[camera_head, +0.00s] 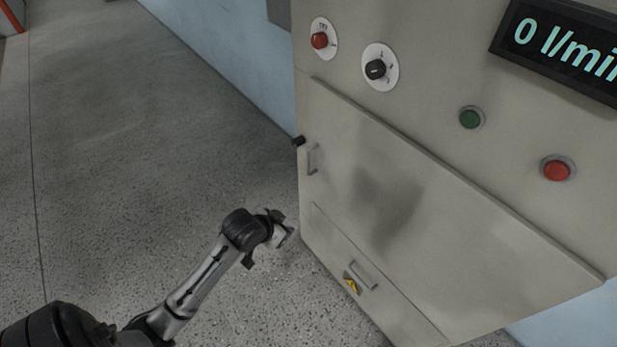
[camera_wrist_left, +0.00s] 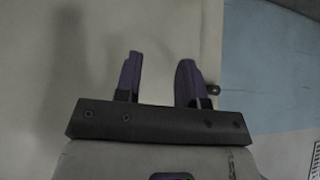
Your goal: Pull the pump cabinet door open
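The pump cabinet door (camera_head: 440,210) is a large beige panel on the cabinet front and looks shut. Its small grey bar handle (camera_head: 312,158) sits near the upper left edge. My left gripper (camera_head: 287,234) is low and to the left of the cabinet, below the handle in the picture. In the left wrist view my left gripper (camera_wrist_left: 160,62) has its two fingers apart with nothing between them. A pale flat surface shows behind the fingers; no handle is visible there. My right gripper is in neither view.
A lower panel has its own handle (camera_head: 362,272) and a yellow warning sticker (camera_head: 352,284). Above the door are a red knob (camera_head: 320,40), black rotary switch (camera_head: 375,69), green button (camera_head: 470,118), red button (camera_head: 556,169) and display (camera_head: 560,48). Floor at left is clear.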

